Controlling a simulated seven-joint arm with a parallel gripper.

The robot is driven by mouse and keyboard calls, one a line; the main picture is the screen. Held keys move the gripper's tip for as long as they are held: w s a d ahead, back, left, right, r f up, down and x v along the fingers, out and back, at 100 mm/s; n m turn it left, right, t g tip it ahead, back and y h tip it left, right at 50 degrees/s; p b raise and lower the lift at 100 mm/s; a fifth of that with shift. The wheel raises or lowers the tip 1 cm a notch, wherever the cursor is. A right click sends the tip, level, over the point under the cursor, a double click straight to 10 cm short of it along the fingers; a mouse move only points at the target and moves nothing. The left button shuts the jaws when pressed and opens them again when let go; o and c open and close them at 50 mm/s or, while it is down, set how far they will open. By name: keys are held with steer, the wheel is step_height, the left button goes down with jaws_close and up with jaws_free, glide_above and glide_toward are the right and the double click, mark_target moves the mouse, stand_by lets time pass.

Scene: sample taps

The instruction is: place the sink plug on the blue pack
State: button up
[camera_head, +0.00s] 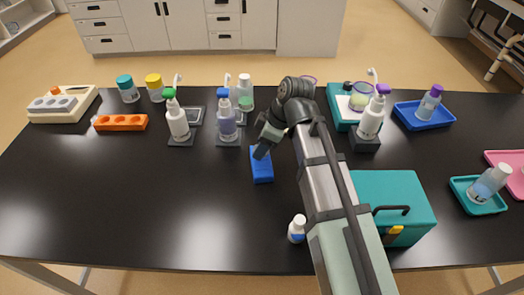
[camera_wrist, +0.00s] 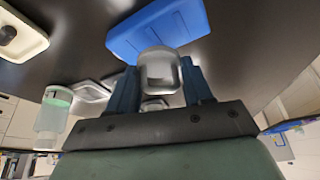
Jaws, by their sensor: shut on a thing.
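The blue pack (camera_head: 262,167) lies flat on the black table near its middle, just below my gripper in the head view. It also shows at the top of the wrist view (camera_wrist: 160,28). My gripper (camera_head: 262,150) is low over the pack's far end. In the wrist view my gripper (camera_wrist: 157,82) is shut on a pale grey, rounded piece, the sink plug (camera_wrist: 158,68), which sits between the two blue-grey fingers. The plug overlaps the pack's near edge in that view; I cannot tell whether they touch. The plug is hidden in the head view.
Soap dispensers (camera_head: 178,122) and (camera_head: 227,122) stand behind the pack by the sinks. A teal case (camera_head: 390,190) is to the right, beyond my arm. A small white bottle (camera_head: 297,228) stands near the front edge. The table left of the pack is clear.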

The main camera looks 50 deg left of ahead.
steer(key=shift+f, duration=1.45)
steer(key=shift+f, duration=0.15)
steer(key=o, duration=1.1)
steer(key=shift+c, duration=0.2)
steer(key=shift+r, duration=0.2)
steer(key=v, duration=1.2)
steer(key=shift+f, duration=0.1)
